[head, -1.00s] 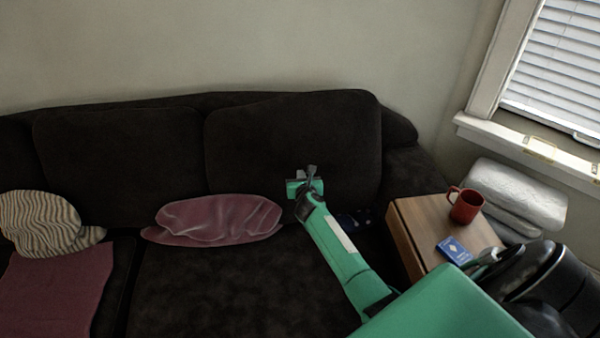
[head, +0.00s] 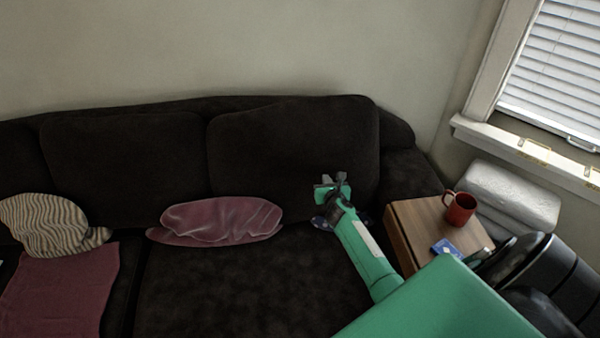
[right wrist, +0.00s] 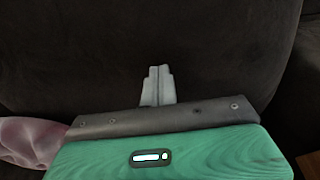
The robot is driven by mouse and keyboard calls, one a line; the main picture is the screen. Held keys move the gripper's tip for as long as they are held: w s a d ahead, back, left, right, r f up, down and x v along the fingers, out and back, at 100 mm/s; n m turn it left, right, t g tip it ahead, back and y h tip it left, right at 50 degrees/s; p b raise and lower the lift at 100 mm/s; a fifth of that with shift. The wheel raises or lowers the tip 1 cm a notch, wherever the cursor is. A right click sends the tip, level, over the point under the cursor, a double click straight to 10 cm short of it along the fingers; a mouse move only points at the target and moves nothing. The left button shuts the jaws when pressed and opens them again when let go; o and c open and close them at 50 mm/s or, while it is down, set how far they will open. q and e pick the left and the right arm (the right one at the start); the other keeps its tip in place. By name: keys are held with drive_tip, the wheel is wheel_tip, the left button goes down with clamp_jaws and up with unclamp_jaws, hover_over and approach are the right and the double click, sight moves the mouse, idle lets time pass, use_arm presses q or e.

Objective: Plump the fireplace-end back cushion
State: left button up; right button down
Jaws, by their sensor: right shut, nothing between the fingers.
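The dark back cushion (head: 270,150) at the right end of the sofa stands upright against the sofa back. Another dark back cushion (head: 125,150) is to its left. No fireplace is in view, so I cannot tell from it which end is meant. My right gripper (head: 327,181) is in front of the right cushion's lower right part, fingers toward it. In the right wrist view the fingers (right wrist: 157,75) are shut together, with nothing between them, against the dark cushion face (right wrist: 210,50). I cannot tell whether they touch it. My left gripper is not in view.
A mauve pillow (head: 220,220) lies on the seat left of my right arm. A striped pillow (head: 45,222) and mauve cloth (head: 65,290) are farther left. A small patterned dark blue item (head: 320,224) is partly hidden. A wooden side table (head: 405,235) bears a red mug (head: 460,210).

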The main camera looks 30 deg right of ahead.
drive_tip(key=shift+s+d, duration=0.15)
drive_tip(key=shift+b+x, duration=0.6)
drive_tip(key=shift+x, duration=0.75)
drive_tip(key=shift+s+a+r+p, duration=0.25)
drive_tip(key=shift+s+p, duration=0.25)
drive_tip(key=shift+p, duration=0.05)
drive_tip(key=shift+s+a+r+p, duration=0.15)
drive_tip(key=shift+s+a+p, duration=0.25)
drive_tip(key=shift+s, duration=0.25)
drive_tip(key=shift+d, duration=0.1)
